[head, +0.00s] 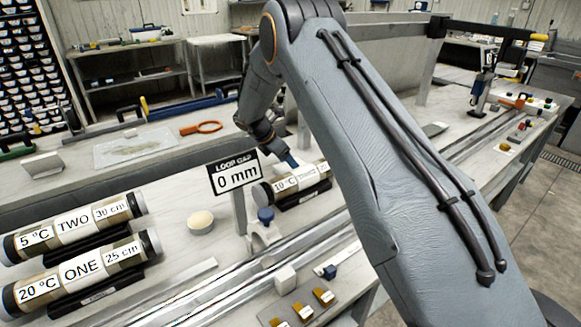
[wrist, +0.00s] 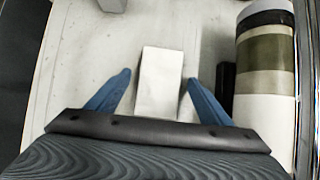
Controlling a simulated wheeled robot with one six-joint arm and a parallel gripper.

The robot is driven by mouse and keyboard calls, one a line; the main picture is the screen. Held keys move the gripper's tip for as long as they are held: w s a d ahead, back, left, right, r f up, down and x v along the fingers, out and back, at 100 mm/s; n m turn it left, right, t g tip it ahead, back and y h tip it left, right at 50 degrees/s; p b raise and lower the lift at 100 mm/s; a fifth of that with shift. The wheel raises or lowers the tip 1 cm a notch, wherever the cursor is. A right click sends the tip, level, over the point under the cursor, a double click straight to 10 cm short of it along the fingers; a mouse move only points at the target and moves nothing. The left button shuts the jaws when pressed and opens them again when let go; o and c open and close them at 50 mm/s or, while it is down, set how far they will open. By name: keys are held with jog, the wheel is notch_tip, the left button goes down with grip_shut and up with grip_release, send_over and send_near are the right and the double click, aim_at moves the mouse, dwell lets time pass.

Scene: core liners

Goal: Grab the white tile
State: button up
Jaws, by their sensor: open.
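The white tile (wrist: 160,75) shows in the wrist view as a pale upright-looking rectangle on the light bench top. My open gripper (wrist: 158,80) has one blue finger on each side of it. A visible gap lies between the tile and each finger, so neither seems to touch it. In the head view my gripper (head: 290,160) is small and partly hidden, just behind the liner marked 10 °C (head: 297,182). I cannot make out the tile there.
A core liner (wrist: 264,60) lies close to the right finger in the wrist view. In the head view a "LOOP GAP 0 mm" sign (head: 235,178) stands left of my gripper. Liners TWO (head: 72,225) and ONE (head: 80,272) lie at left. A small white block (head: 285,279) sits in front.

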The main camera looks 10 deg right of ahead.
jog(key=c, duration=1.3)
